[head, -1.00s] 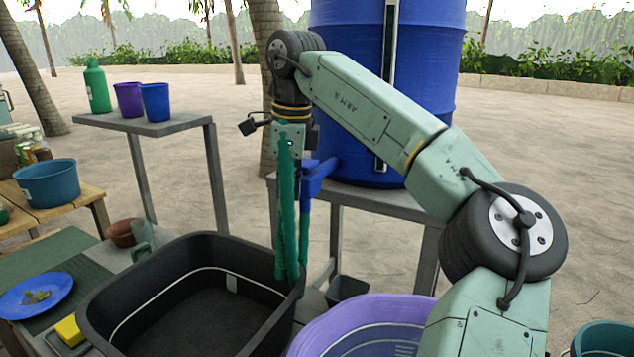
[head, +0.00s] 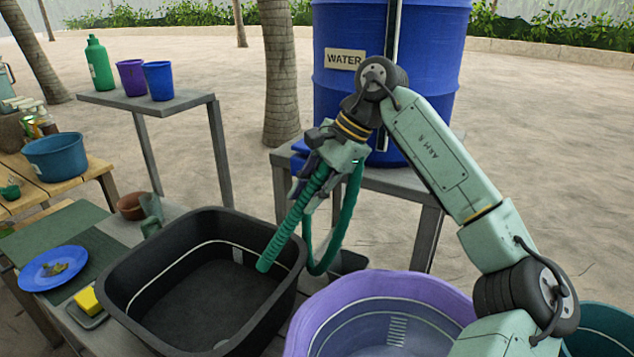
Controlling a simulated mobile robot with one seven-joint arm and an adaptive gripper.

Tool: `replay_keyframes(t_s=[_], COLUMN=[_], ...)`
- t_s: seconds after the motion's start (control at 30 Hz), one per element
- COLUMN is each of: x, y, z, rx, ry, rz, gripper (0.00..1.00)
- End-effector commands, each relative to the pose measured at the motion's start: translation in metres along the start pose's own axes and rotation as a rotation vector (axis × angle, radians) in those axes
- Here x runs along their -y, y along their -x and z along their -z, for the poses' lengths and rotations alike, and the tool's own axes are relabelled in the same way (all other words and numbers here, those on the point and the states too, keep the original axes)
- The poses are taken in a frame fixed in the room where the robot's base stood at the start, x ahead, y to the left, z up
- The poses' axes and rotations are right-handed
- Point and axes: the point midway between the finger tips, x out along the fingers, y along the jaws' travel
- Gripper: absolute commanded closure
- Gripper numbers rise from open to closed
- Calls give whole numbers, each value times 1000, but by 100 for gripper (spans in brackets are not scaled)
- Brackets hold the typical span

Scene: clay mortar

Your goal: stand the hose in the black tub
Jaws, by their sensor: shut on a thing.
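The green hose (head: 290,228) is gripped near its upper part by my gripper (head: 322,172), which is shut on it. Its straight end slants down and left, with the tip over the right part of the black tub (head: 120,262). I cannot tell whether the tip touches the tub's inside. The rest of the hose loops down outside the tub's right wall and back up behind the gripper. The tub looks empty otherwise.
A purple tub (head: 300,335) stands close to the right of the black tub. The blue water barrel (head: 345,90) stands behind on a grey stand. A blue plate (head: 40,275) and a yellow sponge (head: 88,299) lie to the left.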

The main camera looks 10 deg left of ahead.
Motion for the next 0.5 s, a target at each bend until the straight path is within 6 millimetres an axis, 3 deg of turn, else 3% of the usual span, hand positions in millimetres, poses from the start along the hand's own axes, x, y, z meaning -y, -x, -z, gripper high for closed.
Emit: replay_keyframes(t_s=[0.5], x=[-1], y=[-67], z=[1], rx=[1], ry=[1], rz=[0], gripper=[99])
